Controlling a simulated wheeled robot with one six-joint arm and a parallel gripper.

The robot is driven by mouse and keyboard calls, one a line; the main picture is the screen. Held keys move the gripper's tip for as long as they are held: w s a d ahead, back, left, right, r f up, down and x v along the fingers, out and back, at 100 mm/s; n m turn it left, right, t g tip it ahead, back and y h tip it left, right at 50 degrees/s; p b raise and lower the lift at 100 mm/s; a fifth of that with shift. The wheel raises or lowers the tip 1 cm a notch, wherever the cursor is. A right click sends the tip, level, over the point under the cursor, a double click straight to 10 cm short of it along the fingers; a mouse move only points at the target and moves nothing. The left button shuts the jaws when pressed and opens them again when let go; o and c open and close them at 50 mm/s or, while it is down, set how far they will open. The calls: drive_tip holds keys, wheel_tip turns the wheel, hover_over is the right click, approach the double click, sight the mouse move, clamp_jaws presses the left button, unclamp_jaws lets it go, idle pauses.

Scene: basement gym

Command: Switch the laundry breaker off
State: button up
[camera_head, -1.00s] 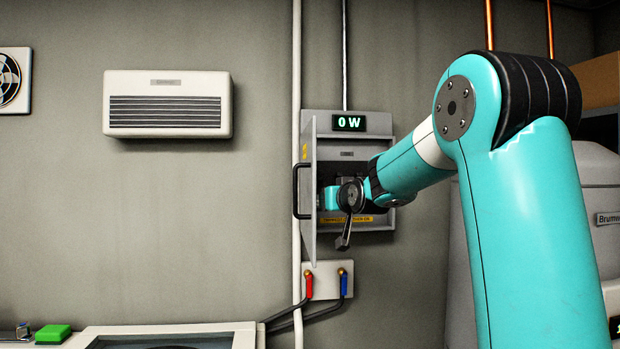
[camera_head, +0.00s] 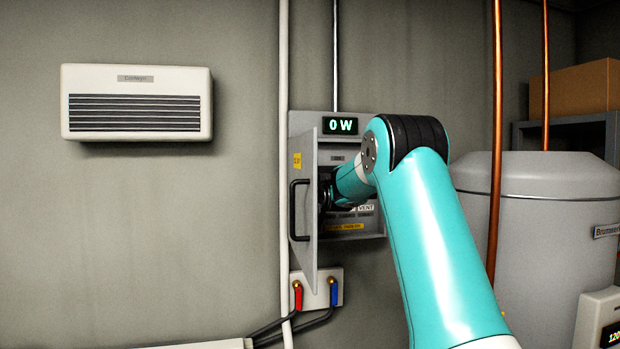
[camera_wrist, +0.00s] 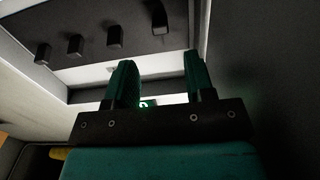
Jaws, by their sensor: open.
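The grey breaker box (camera_head: 375,226) hangs on the wall with its door (camera_head: 304,215) swung open to the left. Its display (camera_head: 340,125) reads 0 W. A label reading VENT (camera_head: 365,208) shows inside; I cannot make out a laundry label. My gripper (camera_wrist: 157,72) is inside the box, its two green fingers apart with no breaker visibly held between them. Several black breaker switches (camera_wrist: 114,35) stand in a row on a grey panel, above and left of the fingers in the wrist view. In the head view the door and my arm hide the fingertips and most switches.
The open door with its black handle (camera_head: 293,210) stands close to my wrist on the left. Red and blue valves (camera_head: 298,297) sit below the box. Copper pipes (camera_head: 495,150) and a grey tank (camera_head: 545,215) are at right. A wall heater (camera_head: 137,103) hangs left.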

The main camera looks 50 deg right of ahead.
drive_tip(key=p+x, duration=0.3)
drive_tip(key=x, duration=0.4)
drive_tip(key=shift+w+p, duration=0.35)
drive_tip(key=shift+p, duration=0.05)
drive_tip(key=shift+d, duration=0.15)
drive_tip(key=shift+c, duration=0.2)
